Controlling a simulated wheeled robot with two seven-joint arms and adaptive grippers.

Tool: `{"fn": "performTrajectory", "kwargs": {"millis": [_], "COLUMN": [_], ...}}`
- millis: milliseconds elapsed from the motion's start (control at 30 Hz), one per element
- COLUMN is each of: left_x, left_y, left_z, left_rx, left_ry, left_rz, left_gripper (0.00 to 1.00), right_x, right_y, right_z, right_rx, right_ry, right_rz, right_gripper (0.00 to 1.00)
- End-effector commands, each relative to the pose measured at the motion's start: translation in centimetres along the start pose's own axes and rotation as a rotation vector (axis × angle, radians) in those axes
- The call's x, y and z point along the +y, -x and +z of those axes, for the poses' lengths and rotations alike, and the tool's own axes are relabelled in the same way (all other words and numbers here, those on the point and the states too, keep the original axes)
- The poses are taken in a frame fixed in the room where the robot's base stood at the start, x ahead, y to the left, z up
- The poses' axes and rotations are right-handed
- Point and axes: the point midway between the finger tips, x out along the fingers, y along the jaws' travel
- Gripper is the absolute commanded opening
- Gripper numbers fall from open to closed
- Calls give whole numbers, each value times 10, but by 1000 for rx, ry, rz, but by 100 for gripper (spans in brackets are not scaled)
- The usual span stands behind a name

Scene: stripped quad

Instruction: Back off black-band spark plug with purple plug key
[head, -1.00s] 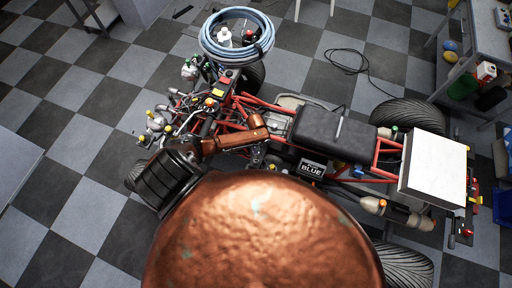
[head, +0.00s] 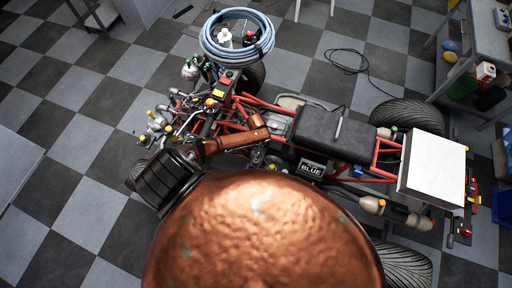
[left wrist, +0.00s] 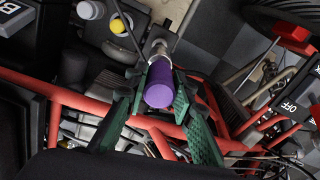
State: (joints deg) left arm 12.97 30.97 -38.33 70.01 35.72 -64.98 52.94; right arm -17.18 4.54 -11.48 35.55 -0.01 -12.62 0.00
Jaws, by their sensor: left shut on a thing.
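The purple plug key (left wrist: 159,86) is a short purple cylinder in the left wrist view. My left gripper (left wrist: 161,78) has its green fingers shut on it, one on each side. The key's far end meets a silvery metal fitting (left wrist: 158,47) on the quad. I cannot tell whether a black band is on the plug there, as the key and fitting hide it. In the head view my copper left arm reaches over the quad (head: 340,135), and the gripper tips are not clear. My right gripper is not in view.
Red frame tubes (left wrist: 60,92) run close around my fingers. A red switch block (left wrist: 294,32) is at the right.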

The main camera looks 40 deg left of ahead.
Motion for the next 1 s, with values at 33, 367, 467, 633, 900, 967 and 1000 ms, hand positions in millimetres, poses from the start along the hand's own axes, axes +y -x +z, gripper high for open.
{"fn": "performTrajectory", "kwargs": {"millis": [33,367,467,633,900,967,1000], "left_x": [0,0,0,1,1,1,1], "left_y": [0,-6,-9,-15,-24,-26,-27], "left_z": [0,0,0,0,0,0,0], "left_rx": [1,0,0,0,1,1,1], "left_ry": [0,0,0,-1,-1,-1,-1], "left_rz": [0,1,1,1,1,1,1], "left_gripper": [0,0,0,0,0,0,0], "right_x": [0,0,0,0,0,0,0], "right_y": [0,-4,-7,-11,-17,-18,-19], "right_z": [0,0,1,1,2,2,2], "right_rx": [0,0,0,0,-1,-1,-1], "right_ry": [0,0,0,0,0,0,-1], "right_rz": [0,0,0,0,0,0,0], "right_gripper": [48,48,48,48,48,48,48]}}
